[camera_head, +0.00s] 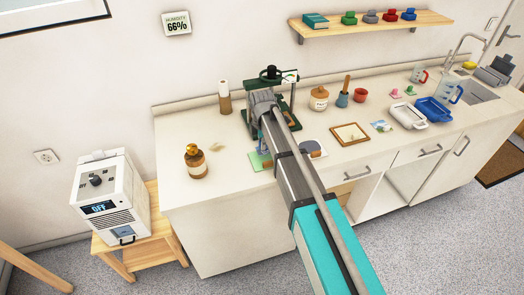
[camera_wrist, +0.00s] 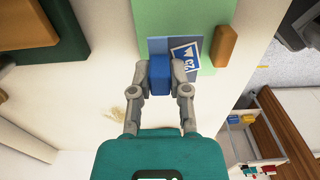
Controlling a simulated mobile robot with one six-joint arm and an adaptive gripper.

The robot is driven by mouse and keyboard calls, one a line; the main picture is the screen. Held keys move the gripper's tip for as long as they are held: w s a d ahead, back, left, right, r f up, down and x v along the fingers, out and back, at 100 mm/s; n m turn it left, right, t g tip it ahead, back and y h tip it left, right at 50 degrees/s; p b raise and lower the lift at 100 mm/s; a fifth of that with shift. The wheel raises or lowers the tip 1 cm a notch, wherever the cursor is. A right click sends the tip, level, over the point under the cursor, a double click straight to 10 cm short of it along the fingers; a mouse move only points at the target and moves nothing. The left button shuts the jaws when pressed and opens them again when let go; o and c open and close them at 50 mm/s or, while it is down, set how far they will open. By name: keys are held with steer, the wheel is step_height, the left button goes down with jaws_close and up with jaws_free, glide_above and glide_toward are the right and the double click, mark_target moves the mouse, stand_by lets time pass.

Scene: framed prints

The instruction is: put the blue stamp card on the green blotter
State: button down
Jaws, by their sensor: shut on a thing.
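The blue stamp card (camera_wrist: 186,58) shows in the wrist view, a flat blue card with a white-edged picture and a blue block-like grip (camera_wrist: 160,76). My gripper (camera_wrist: 160,88) is shut on that block, one finger on each side. The card overlaps the green blotter (camera_wrist: 165,18) in the wrist view; I cannot tell whether it touches it. In the head view the pale green blotter (camera_head: 256,161) lies near the counter's front edge, partly hidden by my arm. My gripper's tips are hidden there.
A brown block (camera_wrist: 224,46) is at the blotter's edge. A dark green press (camera_head: 272,76) stands behind my arm. A brown bottle (camera_head: 196,161) stands to the left.

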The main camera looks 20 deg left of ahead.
steer(key=shift+f+b, duration=1.3)
steer(key=shift+f, duration=0.3)
steer(key=shift+f, duration=0.15)
steer(key=c, duration=0.6)
jaws_free()
steer(key=shift+r, duration=0.25)
step_height(320, 180, up, 12)
steer(key=p, duration=1.2)
